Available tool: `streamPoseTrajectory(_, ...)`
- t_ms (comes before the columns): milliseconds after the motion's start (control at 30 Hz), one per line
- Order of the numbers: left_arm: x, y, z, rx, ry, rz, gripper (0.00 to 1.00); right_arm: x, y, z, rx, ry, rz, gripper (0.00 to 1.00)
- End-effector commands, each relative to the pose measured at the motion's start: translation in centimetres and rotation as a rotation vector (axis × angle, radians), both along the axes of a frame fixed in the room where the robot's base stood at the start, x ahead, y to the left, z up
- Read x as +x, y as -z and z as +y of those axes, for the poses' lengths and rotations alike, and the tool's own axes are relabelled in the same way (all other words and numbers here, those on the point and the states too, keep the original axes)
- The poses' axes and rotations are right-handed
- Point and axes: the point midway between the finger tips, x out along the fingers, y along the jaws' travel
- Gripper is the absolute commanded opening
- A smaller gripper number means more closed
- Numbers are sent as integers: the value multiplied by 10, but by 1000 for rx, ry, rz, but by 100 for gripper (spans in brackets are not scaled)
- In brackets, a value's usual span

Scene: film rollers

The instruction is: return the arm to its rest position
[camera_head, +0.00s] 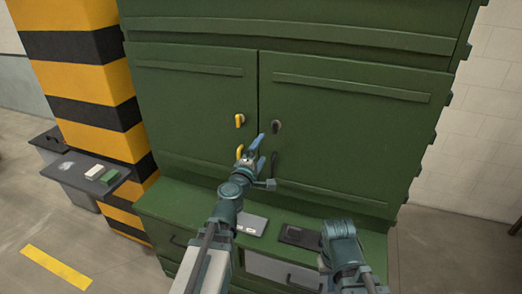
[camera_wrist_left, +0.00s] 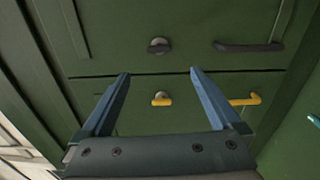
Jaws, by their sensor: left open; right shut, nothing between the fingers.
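My left arm reaches up from the bottom of the head view. Its gripper (camera_head: 259,151), with blue fingers, is in front of the green cabinet (camera_head: 340,100) near the seam between its two doors. In the left wrist view the gripper (camera_wrist_left: 160,74) is open, with nothing held. A yellow lock knob (camera_wrist_left: 160,98) shows between the fingers, beyond them, and a yellow handle (camera_wrist_left: 243,100) lies behind the right finger. The fingers' distance from the doors cannot be told. My right arm is low at the right of the head view; its fingers are not visible.
The right door has a dark lock knob (camera_head: 277,127) and a black handle (camera_head: 274,163). A grey flat item (camera_head: 251,224) and a dark tray (camera_head: 300,236) lie on the ledge below. A striped pillar (camera_head: 81,70) and side shelf (camera_head: 70,173) stand left.

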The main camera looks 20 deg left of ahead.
Motion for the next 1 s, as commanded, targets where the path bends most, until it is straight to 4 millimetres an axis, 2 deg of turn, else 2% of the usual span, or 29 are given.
streamPoseTrajectory(133, 0, 2, -12, 46, 44, 8, 98, 0, 0, 0, 0, 0, 0, 0)
streamPoseTrajectory(267, -6, 20, -55, 234, 217, 54, 98, 0, 0, 0, 0, 0, 0, 0)
streamPoseTrajectory(367, -21, 53, -97, 448, 418, 141, 98, 0, 0, 0, 0, 0, 0, 0)
streamPoseTrajectory(400, -31, 70, -110, 535, 499, 187, 98, 0, 0, 0, 0, 0, 0, 0)
streamPoseTrajectory(500, -60, 115, -129, 739, 689, 325, 98, 0, 0, 0, 0, 0, 0, 0)
streamPoseTrajectory(600, -93, 157, -128, 916, 849, 488, 98, 0, 0, 0, 0, 0, 0, 0)
streamPoseTrajectory(700, -124, 186, -114, 1052, 968, 652, 98, 0, 0, 0, 0, 0, 0, 0)
streamPoseTrajectory(800, -151, 205, -95, 1158, 1055, 812, 98, 0, 0, 0, 0, 0, 0, 0)
streamPoseTrajectory(967, -192, 219, -59, 1287, 1149, 1068, 98, 0, 0, 0, 0, 0, 0, 0)
streamPoseTrajectory(1000, -200, 226, -56, 1314, 1171, 1115, 98, 0, 6, 0, 0, 0, 0, 0)
